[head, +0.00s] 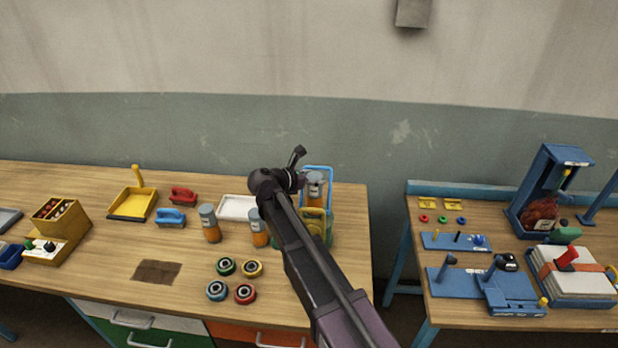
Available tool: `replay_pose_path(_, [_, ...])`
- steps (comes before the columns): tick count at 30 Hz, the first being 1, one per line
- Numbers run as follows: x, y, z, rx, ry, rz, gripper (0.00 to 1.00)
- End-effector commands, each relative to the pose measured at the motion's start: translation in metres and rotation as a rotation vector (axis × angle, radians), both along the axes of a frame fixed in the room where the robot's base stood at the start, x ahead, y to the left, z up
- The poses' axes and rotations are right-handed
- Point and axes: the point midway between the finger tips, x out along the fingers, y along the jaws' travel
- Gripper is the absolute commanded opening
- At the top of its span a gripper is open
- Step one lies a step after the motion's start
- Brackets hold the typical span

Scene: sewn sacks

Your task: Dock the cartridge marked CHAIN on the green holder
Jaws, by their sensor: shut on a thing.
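My gripper (300,179) is at the back right of the left bench, partly hidden by my own arm. It is shut on an orange cartridge with a grey cap (315,187), which is beside a blue-framed holder (318,168). I cannot tell whether the cartridge touches the holder. A green holder with a yellowish arch (328,228) stands just in front, partly hidden by my arm. Two more orange cartridges with grey caps stand upright to the left, one at the left (210,224) and one beside my arm (258,229). No marking is readable.
A white tray (236,207) lies behind the standing cartridges. Several coloured rings (245,293) lie in front of them. Red (183,195) and blue (170,217) brushes and a yellow dustpan (131,205) are further left. A gap separates the right bench (418,208).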

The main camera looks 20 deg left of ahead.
Motion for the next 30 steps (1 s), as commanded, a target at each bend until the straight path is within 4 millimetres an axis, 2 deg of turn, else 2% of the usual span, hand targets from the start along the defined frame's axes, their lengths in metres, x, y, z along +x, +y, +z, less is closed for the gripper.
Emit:
replay_pose_path(21, [0.0004, -0.0007, -0.0106, -0.001, -0.001, -0.001, 0.11])
replay_pose_path(22, [0.0004, -0.0007, -0.0098, -0.001, -0.001, -0.001, 0.81])
replay_pose_path(23, [0.0005, -0.0006, -0.0095, -0.001, -0.001, -0.001, 0.87])
replay_pose_path(30, [0.0005, -0.0007, -0.0097, 0.000, 0.000, -0.001, 0.87])
